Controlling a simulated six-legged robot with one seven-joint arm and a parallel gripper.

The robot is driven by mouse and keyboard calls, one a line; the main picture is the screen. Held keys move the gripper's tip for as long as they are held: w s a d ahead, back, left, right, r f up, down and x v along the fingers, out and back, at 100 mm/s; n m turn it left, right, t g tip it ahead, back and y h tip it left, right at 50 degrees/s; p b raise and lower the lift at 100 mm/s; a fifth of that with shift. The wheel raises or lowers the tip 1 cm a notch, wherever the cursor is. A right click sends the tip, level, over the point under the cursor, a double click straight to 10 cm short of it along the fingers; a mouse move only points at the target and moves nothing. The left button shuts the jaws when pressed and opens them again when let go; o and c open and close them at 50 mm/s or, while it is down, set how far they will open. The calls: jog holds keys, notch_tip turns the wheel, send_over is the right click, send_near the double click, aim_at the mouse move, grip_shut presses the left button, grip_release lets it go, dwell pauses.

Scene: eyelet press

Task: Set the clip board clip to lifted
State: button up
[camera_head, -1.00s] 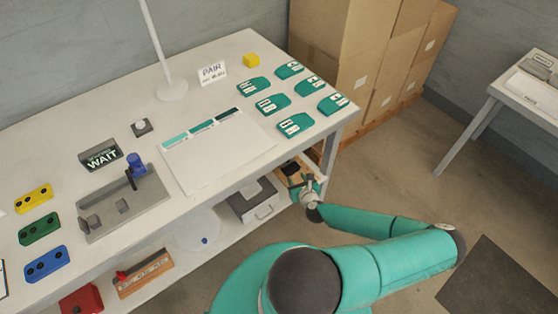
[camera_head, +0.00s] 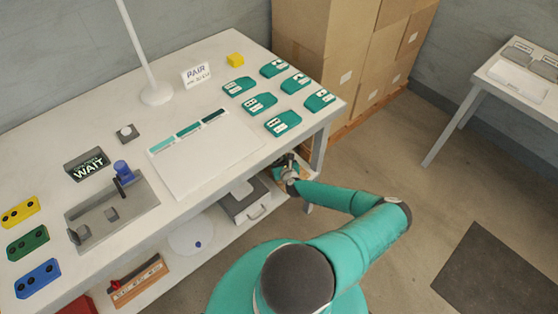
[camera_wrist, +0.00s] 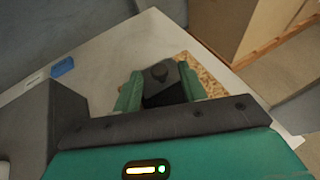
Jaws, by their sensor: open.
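A brown speckled board (camera_wrist: 205,75), which looks like the clip board, lies on a pale surface in the wrist view. A dark block with a rounded knob (camera_wrist: 158,72) shows over its left part; it may be the clip, and I cannot tell whether it is down or lifted. My gripper (camera_wrist: 158,85) is open, its green fingers on either side of this dark block. I cannot tell whether they touch it. In the head view my gripper (camera_head: 287,166) is at the right end of the lower shelf and hides most of the board.
The white table (camera_head: 225,85) stands above the lower shelf, its leg (camera_head: 319,150) close to my gripper. A grey drawer box (camera_head: 243,203) is just left of it on the shelf. Cardboard boxes (camera_head: 335,50) stand behind. A blue thing (camera_wrist: 62,67) shows in the wrist view.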

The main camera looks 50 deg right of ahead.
jog(key=shift+w+d+f, duration=0.15)
jog(key=shift+w+f, duration=0.05)
jog(key=shift+w, duration=0.1)
grip_shut()
jog(key=shift+r, duration=0.1)
jog(key=shift+w, duration=0.1)
jog(key=shift+w+d+r+g, duration=0.15)
jog(key=shift+r+g, duration=0.1)
jog(key=shift+g, duration=0.25)
jog(key=shift+w+r+n+g+y, duration=0.3)
jog(key=shift+w+g+y, duration=0.1)
jog(key=shift+g, duration=0.4)
jog(key=shift+w+r+n+g+y, duration=0.2)
jog(key=shift+w+r+g+y, duration=0.15)
jog(key=shift+g, duration=0.45)
jog(key=shift+s, duration=0.1)
